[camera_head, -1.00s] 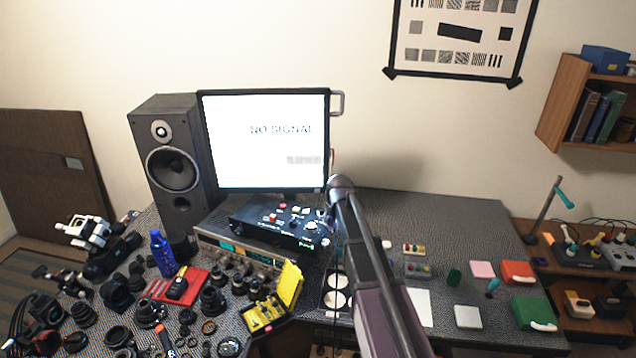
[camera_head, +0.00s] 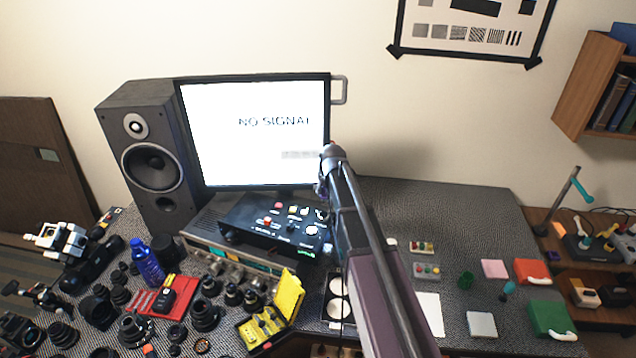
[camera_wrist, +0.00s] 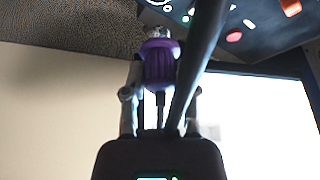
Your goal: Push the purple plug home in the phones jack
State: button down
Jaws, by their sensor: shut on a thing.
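The purple plug (camera_wrist: 157,66) is between the fingers of my gripper (camera_wrist: 160,78) in the wrist view, its metal end pointing up in the picture. A dark cord leaves its rear. The metal end is near the edge of the black control box (camera_wrist: 255,22), and I cannot tell whether it is in a hole. In the head view the black control box (camera_head: 262,236) sits on a receiver, and my arm reaches to its right side. My arm hides the plug and most of my gripper there. I cannot make out the phones jack.
A dark bar crosses the wrist view in front of my gripper. The monitor (camera_head: 255,135) stands behind the box and the speaker (camera_head: 160,155) to the left. A receiver (camera_head: 200,243) is under the box. Lenses and a yellow case (camera_head: 290,297) crowd the front left.

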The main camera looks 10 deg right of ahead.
jog(key=shift+w, duration=0.4)
jog(key=shift+s+r, duration=0.1)
jog(key=shift+s, duration=0.05)
jog(key=shift+f, duration=0.25)
jog(key=b, duration=0.6)
send_over(322, 213)
jog(key=s, duration=0.2)
jog(key=shift+w+d+f, duration=0.1)
jog(key=shift+w+f, duration=0.05)
jog(key=shift+f, duration=1.2)
jog(key=shift+w+d+f, duration=0.1)
jog(key=shift+f, duration=1.25)
jog(key=shift+s+f+b, duration=0.1)
jog(key=shift+f+b, duration=1.5)
jog(key=shift+f, duration=0.05)
dwell(0.4)
